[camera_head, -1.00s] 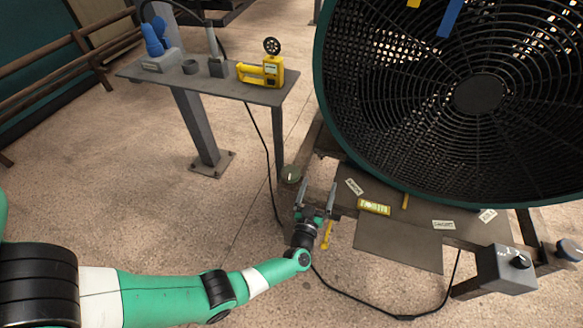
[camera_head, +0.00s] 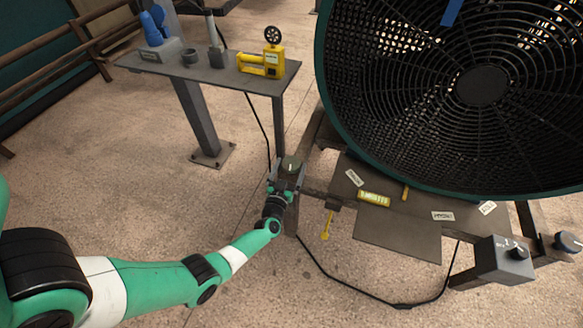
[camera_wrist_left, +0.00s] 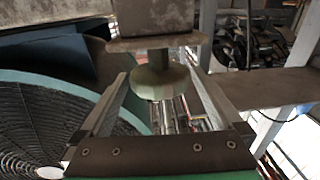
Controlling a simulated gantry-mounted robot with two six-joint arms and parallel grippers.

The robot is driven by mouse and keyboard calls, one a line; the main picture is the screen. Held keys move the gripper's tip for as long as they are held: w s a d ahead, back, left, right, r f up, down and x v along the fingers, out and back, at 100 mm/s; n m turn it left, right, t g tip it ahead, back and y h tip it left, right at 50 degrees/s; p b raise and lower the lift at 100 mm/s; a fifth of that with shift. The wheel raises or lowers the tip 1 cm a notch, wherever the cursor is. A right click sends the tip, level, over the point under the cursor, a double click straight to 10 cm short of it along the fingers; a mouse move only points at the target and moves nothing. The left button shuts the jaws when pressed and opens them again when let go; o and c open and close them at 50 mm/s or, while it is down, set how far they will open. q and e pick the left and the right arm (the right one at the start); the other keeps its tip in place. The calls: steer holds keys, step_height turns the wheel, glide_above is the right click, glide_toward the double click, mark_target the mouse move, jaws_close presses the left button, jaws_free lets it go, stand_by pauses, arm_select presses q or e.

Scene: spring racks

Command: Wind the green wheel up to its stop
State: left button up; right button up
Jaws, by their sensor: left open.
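The green wheel (camera_head: 291,163) is a small, dull green round knob at the left end of the fan's stand. In the left wrist view the green wheel (camera_wrist_left: 160,82) shows between my two fingers, below a worn metal block. My left gripper (camera_head: 286,176) is open, with a finger on each side of the wheel; it also shows in the left wrist view (camera_wrist_left: 160,98). I cannot tell whether either finger touches the wheel. The wheel's mark or stop cannot be made out. My right gripper is in neither view.
The large fan (camera_head: 482,85) stands close on the right. A control box (camera_head: 505,260) with a dial is at the lower right. A side table (camera_head: 225,78) with a yellow device (camera_head: 263,63) stands behind. A yellow tag (camera_head: 327,226) hangs near my gripper; a black cable crosses the floor.

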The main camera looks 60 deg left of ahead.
arm_select(q)
steer(key=shift+x, duration=1)
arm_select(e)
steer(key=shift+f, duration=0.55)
arm_select(q)
steer(key=c, duration=1.1)
steer(key=shift+d+r+g+y, duration=0.1)
steer(key=shift+g+y, duration=0.2)
steer(key=shift+n+g+y, duration=0.5)
steer(key=shift+n+g, duration=0.2)
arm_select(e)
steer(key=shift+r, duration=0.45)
